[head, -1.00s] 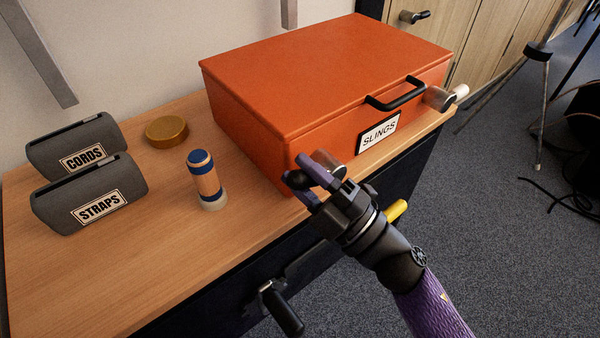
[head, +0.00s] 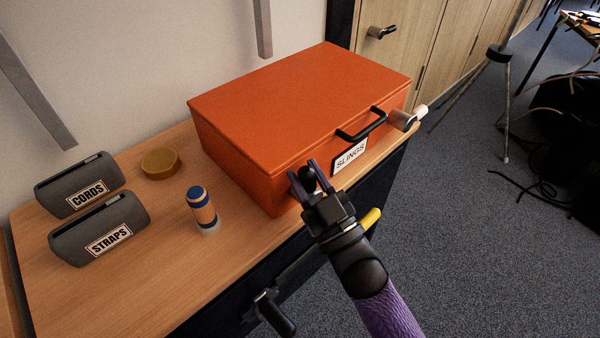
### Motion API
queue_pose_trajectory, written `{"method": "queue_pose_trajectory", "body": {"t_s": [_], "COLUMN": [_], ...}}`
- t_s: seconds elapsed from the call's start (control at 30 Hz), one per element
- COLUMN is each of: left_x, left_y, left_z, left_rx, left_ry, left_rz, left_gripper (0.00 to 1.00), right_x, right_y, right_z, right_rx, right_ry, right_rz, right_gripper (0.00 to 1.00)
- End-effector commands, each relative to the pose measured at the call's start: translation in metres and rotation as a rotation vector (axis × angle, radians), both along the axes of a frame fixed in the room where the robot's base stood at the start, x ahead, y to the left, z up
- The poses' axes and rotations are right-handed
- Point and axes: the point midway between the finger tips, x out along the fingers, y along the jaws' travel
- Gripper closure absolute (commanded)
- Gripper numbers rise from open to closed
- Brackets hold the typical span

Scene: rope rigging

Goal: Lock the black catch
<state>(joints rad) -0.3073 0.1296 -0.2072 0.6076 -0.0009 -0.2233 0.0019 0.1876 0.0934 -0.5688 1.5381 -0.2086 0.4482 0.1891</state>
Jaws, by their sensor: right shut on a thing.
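The orange box (head: 300,105) labelled SLINGS stands shut on the wooden bench top, with its lid down. My right gripper (head: 309,176) is at the left part of the box's front. Its purple fingers are shut on the black catch (head: 308,175), whose dark end shows between them. The gripper hides the catch's base, so I cannot tell how the catch is turned. A second catch with a white handle (head: 420,110) sits at the right of the front, its handle pointing out to the right. My left gripper is not in view.
A black carry handle (head: 362,128) and the SLINGS label (head: 349,157) lie right of my gripper. A blue-banded cylinder (head: 202,208), a gold disc (head: 160,163) and two grey holders (head: 95,230) stand left. A yellow handle (head: 371,218) and a black handle (head: 277,316) show below the bench top.

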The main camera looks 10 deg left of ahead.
Motion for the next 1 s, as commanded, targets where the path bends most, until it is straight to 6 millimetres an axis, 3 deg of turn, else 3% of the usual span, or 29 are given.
{"method": "queue_pose_trajectory", "body": {"t_s": [0.4, 0.97, 1.0], "left_x": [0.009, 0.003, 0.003], "left_y": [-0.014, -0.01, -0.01], "left_z": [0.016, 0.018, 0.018], "left_rx": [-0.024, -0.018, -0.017], "left_ry": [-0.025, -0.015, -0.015], "left_rz": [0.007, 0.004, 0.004], "left_gripper": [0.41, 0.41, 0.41], "right_x": [0.008, 0.009, 0.009], "right_y": [-0.006, -0.008, -0.007], "right_z": [0.001, -0.001, -0.001], "right_rx": [0.106, 0.124, 0.124], "right_ry": [0.141, 0.164, 0.164], "right_rz": [-0.001, -0.001, -0.001], "right_gripper": [1.0, 1.0, 0.59]}}
